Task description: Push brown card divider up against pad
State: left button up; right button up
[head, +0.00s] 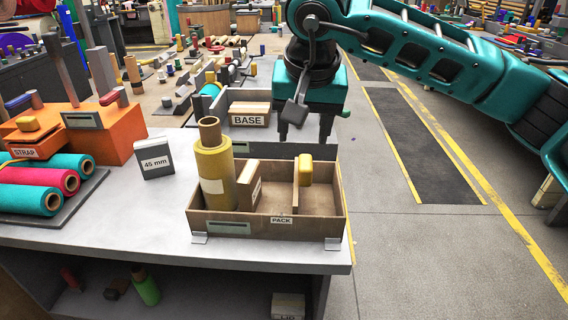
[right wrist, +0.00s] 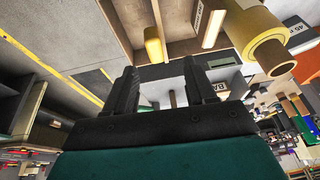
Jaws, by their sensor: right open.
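The PACK box (head: 222,226) is an open brown tray at the table's front right corner. A thin brown card divider (head: 296,190) stands upright across it, with a yellow grip (head: 306,170) at its top; the grip also shows in the right wrist view (right wrist: 153,45). A brown block with a white label (head: 249,186), perhaps the pad, stands left of the divider, with a gap between them. It is beside an upright yellow roll (head: 213,165). My right gripper (head: 304,133) is open and empty, beyond the box's far wall, fingers pointing down. My left gripper is not in view.
A BASE box (head: 249,120) stands behind the PACK box, left of my right gripper. A 45 mm card (head: 155,158), an orange STRAP unit (head: 105,137) and several felt rolls (head: 45,180) are at left. Open floor lies right of the table.

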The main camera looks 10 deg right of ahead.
aim_at(306, 161)
jog(key=shift+h, duration=0.3)
jog(key=x, duration=0.8)
jog(key=w+d+b+x, duration=0.1)
jog(key=x, duration=0.3)
jog(key=shift+w+r, duration=0.1)
jog(key=shift+r, duration=0.05)
grip_shut()
